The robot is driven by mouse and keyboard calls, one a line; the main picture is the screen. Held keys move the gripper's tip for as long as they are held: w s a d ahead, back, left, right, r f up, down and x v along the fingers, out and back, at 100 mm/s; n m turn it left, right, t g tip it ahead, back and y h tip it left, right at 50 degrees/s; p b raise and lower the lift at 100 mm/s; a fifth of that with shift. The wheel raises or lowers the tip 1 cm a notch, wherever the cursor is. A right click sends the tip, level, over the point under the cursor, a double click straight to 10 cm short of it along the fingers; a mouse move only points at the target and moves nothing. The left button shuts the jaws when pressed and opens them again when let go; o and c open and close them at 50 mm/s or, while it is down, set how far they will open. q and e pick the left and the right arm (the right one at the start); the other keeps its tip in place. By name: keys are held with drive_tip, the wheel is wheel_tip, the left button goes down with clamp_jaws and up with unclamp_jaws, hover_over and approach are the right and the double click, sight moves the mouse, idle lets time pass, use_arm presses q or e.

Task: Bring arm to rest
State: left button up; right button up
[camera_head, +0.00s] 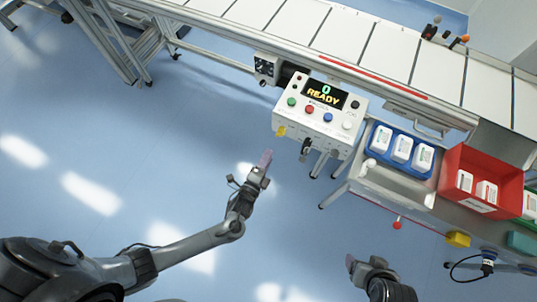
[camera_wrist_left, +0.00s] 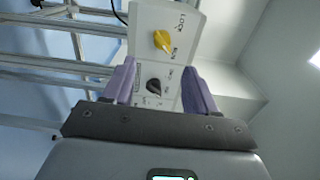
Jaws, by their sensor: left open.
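My left gripper (camera_head: 264,160) hangs over the floor, left of and below the control box in the head view. In the left wrist view its two purple fingers (camera_wrist_left: 160,90) are spread apart with nothing between them. Beyond them is a panel of the control box with a yellow knob (camera_wrist_left: 163,41) and a black knob (camera_wrist_left: 154,87); the fingers look apart from it. My right gripper (camera_head: 352,262) is at the bottom of the head view, over the floor. Its fingers are too small and overlapped to judge.
The control box (camera_head: 290,113) has coloured buttons and a display reading "0 READY". Behind it runs the conveyor (camera_head: 330,42). At the right, a blue bin (camera_head: 378,152) and a red bin (camera_head: 500,165) hold white packs. The blue floor (camera_head: 110,130) at left is clear.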

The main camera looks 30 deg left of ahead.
idle(0.3)
use_arm(q)
drive_tip(key=s+a+f, duration=0.1)
drive_tip(key=s+f, duration=0.1)
drive_tip(key=s, duration=0.3)
drive_tip(key=s+a+r+n+g, duration=0.2)
drive_tip(key=s+r+n+g, duration=0.15)
drive_tip(key=r+n, duration=0.25)
drive_tip(key=s+a+r+n+g, duration=0.2)
drive_tip(key=r+n+g, duration=0.3)
drive_tip(key=s+r+n+g, duration=0.4)
drive_tip(key=s+n+g, duration=0.15)
drive_tip(key=s, duration=0.35)
wheel_tip(320, 180, up, 32)
drive_tip(key=p, duration=3.2)
drive_tip(key=shift+r+p, duration=0.2)
drive_tip(key=shift+p, duration=0.2)
drive_tip(key=shift+a, duration=0.1)
